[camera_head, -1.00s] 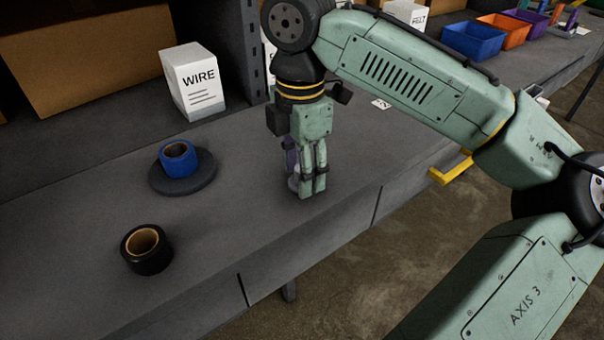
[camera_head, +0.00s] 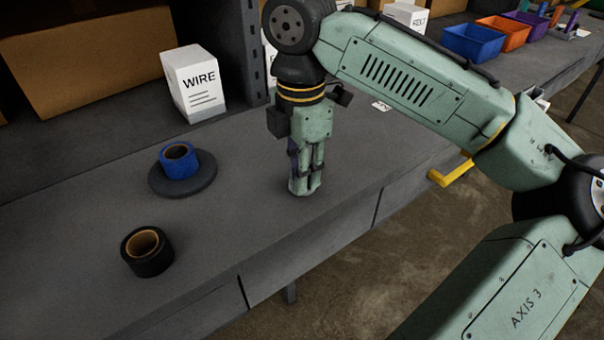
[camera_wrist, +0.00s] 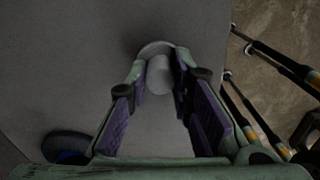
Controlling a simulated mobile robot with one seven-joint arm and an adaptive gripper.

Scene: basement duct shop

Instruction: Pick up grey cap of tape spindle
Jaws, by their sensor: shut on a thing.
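My gripper (camera_head: 306,178) points straight down at the grey bench top and is shut on the grey cap (camera_head: 302,190). In the wrist view, the cap (camera_wrist: 158,76) is a pale knob on a wider round flange, between the two fingertips. Fingers hide part of it. In the head view only a little of it shows under the fingertips, at or very near the bench surface; I cannot tell whether it touches. A blue tape roll (camera_head: 180,163) sits on a round dark grey spindle base (camera_head: 200,183) to the left of my gripper.
A black tape roll (camera_head: 147,252) stands nearer the bench's front edge. A white WIRE box (camera_head: 193,83) stands behind the spindle, beside a dark upright. Blue and orange bins are far right. A yellow handle (camera_head: 452,173) juts from the bench front. Bench top between spindle and gripper is clear.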

